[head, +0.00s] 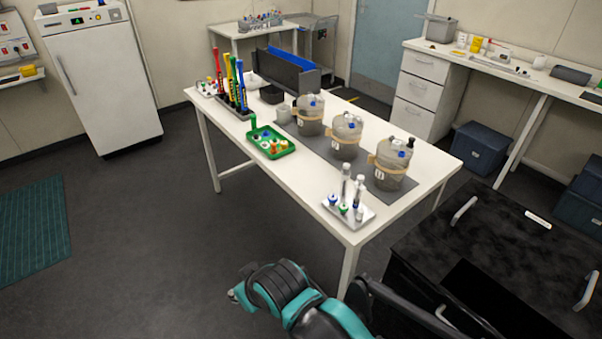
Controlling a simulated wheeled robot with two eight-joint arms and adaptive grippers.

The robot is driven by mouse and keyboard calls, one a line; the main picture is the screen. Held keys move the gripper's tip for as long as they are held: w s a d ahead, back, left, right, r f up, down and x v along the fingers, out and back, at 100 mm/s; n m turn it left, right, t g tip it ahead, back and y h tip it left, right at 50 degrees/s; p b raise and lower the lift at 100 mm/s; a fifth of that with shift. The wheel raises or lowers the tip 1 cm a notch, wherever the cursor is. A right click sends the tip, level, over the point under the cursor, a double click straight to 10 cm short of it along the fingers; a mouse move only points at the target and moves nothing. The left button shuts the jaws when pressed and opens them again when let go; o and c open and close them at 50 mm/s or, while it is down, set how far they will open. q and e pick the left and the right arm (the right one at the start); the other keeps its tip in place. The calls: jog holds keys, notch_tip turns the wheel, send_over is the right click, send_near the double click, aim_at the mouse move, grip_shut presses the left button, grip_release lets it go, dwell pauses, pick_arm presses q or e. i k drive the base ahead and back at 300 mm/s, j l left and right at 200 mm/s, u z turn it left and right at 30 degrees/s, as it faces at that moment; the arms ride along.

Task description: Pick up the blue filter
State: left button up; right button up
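A small blue-topped piece (333,199) stands on a white tray (362,221) at the table's near corner, beside a green-topped piece (344,209) and several clear tubes. It may be the blue filter, but it is too small to tell. Blue pieces also sit on top of the clear vessels, one on the nearest vessel (389,178). Neither gripper shows; only a teal and black part of my arm is at the bottom, apart from the table.
The white table (310,188) also carries a rack of tall coloured tubes (232,85) and a dark blue-edged bin (290,72). A black cabinet (490,240) with handles stands at the right.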

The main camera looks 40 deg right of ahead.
aim_at(332, 198)
jog(key=i+z, duration=0.75)
jog(key=i, duration=0.2)
jog(key=i+j+z, duration=0.35)
jog(key=i+l, duration=0.1)
